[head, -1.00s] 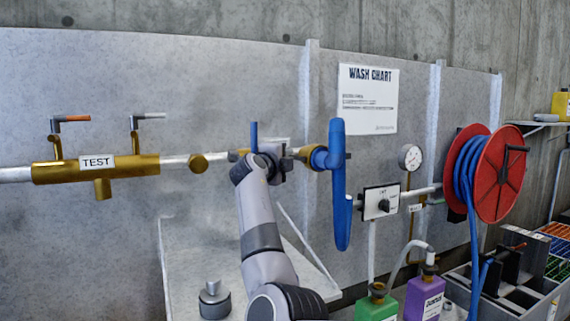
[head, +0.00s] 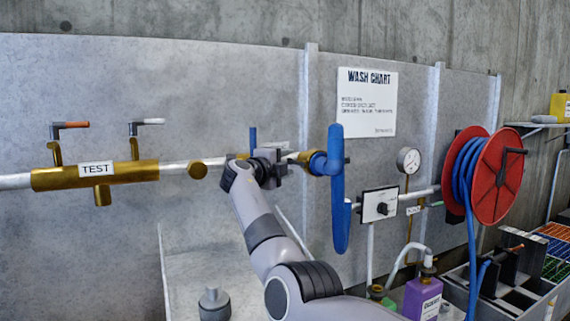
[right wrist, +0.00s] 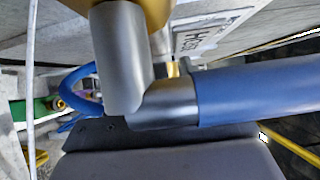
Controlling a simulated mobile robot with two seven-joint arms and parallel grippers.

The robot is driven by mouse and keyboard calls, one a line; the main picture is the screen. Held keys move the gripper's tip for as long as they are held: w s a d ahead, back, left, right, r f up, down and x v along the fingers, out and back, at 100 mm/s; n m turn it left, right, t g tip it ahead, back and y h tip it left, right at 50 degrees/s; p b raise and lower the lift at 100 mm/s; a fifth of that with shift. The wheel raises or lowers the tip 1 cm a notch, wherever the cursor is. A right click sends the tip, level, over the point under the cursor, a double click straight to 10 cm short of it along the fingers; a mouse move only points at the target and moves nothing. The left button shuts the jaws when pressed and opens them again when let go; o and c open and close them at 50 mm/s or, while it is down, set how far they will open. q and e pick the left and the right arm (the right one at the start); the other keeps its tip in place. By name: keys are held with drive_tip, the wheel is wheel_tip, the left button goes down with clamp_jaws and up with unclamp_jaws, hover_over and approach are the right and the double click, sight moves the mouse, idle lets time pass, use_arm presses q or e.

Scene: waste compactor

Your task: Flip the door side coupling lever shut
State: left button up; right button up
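The coupling lever has a thin blue handle (head: 253,138) that stands upright at the brass coupling on the wall pipe. In the right wrist view, a bent metal lever with a blue sleeve (right wrist: 260,92) crosses just in front of my right gripper's dark body (right wrist: 160,150). My right gripper (head: 275,166) is at the coupling, just right of and below the upright handle in the head view. It hides part of the coupling. Its fingertips are not clear, so I cannot tell whether it touches the lever. My left gripper is not in view.
A brass TEST manifold (head: 130,171) with two levers is at left. A switch box (head: 380,203), gauge (head: 408,160) and red hose reel (head: 496,175) are at right. A white label (right wrist: 205,30) is behind the lever.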

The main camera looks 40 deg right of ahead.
use_arm(q)
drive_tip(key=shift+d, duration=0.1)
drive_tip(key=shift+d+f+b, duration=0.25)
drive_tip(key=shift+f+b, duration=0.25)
drive_tip(key=shift+b, duration=0.5)
use_arm(e)
drive_tip(key=v, duration=0.7)
drive_tip(key=shift+s, duration=0.1)
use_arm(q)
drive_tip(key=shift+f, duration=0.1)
